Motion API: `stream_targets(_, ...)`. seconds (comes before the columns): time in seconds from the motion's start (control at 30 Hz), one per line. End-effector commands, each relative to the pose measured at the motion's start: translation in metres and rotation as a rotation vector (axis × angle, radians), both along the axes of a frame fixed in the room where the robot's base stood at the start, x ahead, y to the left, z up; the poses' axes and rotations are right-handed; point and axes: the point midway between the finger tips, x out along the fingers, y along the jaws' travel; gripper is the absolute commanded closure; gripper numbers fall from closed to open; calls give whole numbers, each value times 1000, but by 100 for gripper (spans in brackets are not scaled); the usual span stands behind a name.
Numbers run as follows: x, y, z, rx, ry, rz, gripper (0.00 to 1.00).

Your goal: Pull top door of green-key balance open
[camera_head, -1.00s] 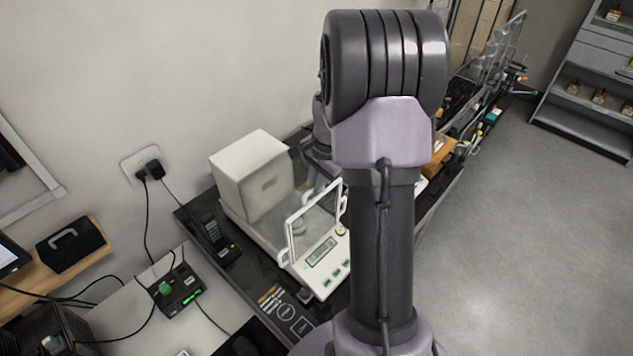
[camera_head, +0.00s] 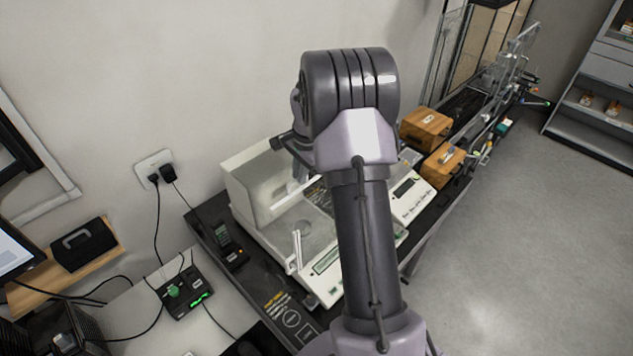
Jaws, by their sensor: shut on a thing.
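The green-key balance (camera_head: 327,262) stands on the dark table at the middle, a white body with a display and keys at its front edge, partly behind my arm. Its pale, boxy rear part (camera_head: 240,187) rises toward the wall. A narrow white upright frame (camera_head: 294,252) stands near its front left, seen nearly edge-on. A small round weighing pan (camera_head: 301,229) shows behind this frame. My arm crosses in front of the balance's right side, and its wrist reaches over the rear part. My gripper is hidden behind the arm, and I cannot make out the top door's edge or handle.
A second white balance (camera_head: 411,200) stands to the right, with wooden boxes (camera_head: 426,126) beyond it. The wall is close behind. The floor at right is clear.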

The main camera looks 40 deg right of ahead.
Motion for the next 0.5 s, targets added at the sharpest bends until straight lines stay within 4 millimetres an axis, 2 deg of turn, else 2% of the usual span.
stream_targets(0.1, 27, 2, 3, 0, -1, 2, 100)
stream_targets(0.2, 45, 4, 2, 0, 0, 1, 100)
stream_targets(0.3, 59, 5, 2, 0, -1, 0, 100)
stream_targets(0.5, 72, 5, 1, -1, 0, 0, 100)
